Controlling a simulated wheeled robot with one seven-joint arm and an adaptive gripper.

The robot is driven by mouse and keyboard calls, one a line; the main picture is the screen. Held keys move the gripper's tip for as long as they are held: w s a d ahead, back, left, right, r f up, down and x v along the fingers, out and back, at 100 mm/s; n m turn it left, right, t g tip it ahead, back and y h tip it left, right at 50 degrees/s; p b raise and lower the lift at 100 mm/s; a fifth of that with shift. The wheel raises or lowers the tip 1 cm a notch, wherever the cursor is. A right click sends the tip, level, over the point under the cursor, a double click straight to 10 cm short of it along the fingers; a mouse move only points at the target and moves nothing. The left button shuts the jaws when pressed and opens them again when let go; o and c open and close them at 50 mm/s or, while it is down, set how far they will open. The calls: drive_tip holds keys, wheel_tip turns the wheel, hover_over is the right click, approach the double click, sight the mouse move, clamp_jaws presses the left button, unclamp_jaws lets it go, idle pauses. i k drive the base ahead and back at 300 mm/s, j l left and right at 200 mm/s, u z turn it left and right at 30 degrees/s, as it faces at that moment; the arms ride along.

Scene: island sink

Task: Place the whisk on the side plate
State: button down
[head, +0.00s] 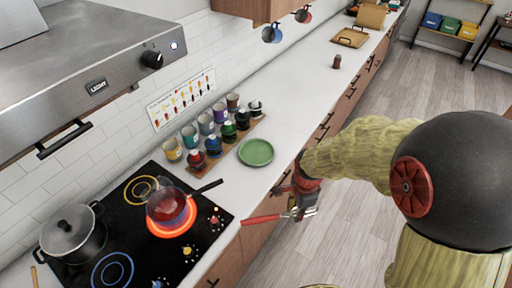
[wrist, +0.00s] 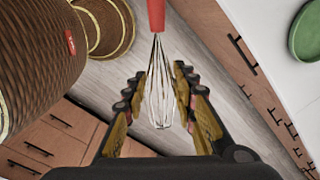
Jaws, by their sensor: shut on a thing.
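The whisk has a red handle (head: 262,219) and thin wire loops. In the wrist view the wire loops (wrist: 160,85) lie between the fingers of my gripper (wrist: 160,103), with the red handle (wrist: 156,15) at the top. My gripper (head: 300,208) is shut on the wire part, and the handle sticks out to the left in the head view. It is beside the counter's front edge, with floor below. The side plate (head: 256,152) is green, round and empty. It lies on the white counter, up and left of my gripper; part shows in the wrist view (wrist: 308,32).
Several jars and cups crowd left of the plate. The counter (head: 300,105) beyond the plate is largely clear.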

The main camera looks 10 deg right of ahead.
sight(257, 153)
drive_tip(key=i, duration=0.95)
